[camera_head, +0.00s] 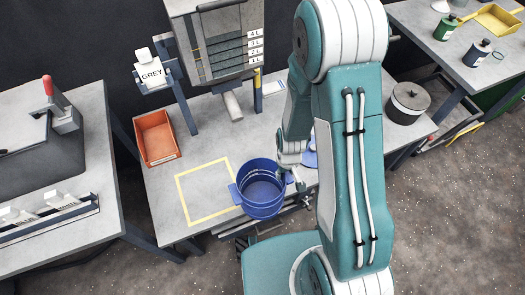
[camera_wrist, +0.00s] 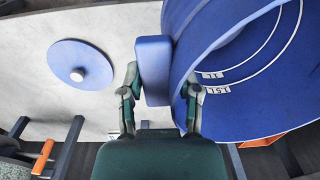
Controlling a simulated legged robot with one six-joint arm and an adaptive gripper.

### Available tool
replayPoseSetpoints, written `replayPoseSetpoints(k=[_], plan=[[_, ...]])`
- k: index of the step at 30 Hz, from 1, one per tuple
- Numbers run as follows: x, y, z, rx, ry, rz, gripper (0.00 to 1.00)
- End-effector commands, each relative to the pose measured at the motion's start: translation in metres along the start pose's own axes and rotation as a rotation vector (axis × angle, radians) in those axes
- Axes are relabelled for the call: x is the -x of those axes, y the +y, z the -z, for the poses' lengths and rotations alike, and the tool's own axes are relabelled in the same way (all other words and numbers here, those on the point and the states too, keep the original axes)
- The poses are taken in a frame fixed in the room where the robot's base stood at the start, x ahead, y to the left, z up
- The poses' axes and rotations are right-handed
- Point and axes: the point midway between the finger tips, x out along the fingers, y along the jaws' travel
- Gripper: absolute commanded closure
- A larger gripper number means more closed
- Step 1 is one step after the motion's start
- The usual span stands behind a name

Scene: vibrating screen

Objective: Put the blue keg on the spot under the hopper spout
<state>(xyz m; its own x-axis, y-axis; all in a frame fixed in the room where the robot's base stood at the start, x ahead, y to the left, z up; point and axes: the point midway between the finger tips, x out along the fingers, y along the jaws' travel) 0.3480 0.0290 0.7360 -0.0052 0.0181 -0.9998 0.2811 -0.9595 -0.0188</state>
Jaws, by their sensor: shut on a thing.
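The blue keg (camera_head: 262,207) is open-topped and stands out at the table's front edge, overlapping the right side of a yellow square outline (camera_head: 182,200). I cannot tell if it is raised off the table. My gripper (camera_head: 291,177) is shut on the keg's right handle. In the wrist view my gripper (camera_wrist: 160,88) has its fingers on either side of the blue handle (camera_wrist: 154,65), and the keg's wall (camera_wrist: 240,95) fills the right. The hopper spout (camera_head: 232,105) hangs behind the square. A blue lid (camera_wrist: 80,66) with a pale knob lies on the table.
An orange bin (camera_head: 157,138) stands at the back left of the square. A grey lidded pot (camera_head: 408,101) is at the table's right end. A GREY sign (camera_head: 152,73) stands beside the hopper (camera_head: 216,45). The square's inside looks bare except near the keg.

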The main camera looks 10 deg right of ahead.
Motion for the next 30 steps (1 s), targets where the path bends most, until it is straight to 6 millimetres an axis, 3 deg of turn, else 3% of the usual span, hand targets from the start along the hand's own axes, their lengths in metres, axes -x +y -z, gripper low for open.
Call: replayPoseSetpoints(k=[1, 9, 18, 26, 30], plan=[[0.001, 0.002, 0.014, 0.002, 0.005, 0.0, 1.0], [0.002, 0.013, 0.071, -0.004, 0.008, 0.014, 1.0], [0.002, 0.007, 0.133, -0.004, 0.004, 0.006, 1.0], [0.002, 0.009, 0.153, -0.004, 0.004, 0.008, 1.0], [-0.018, 0.012, 0.152, -0.006, -0.001, 0.012, 1.0]])
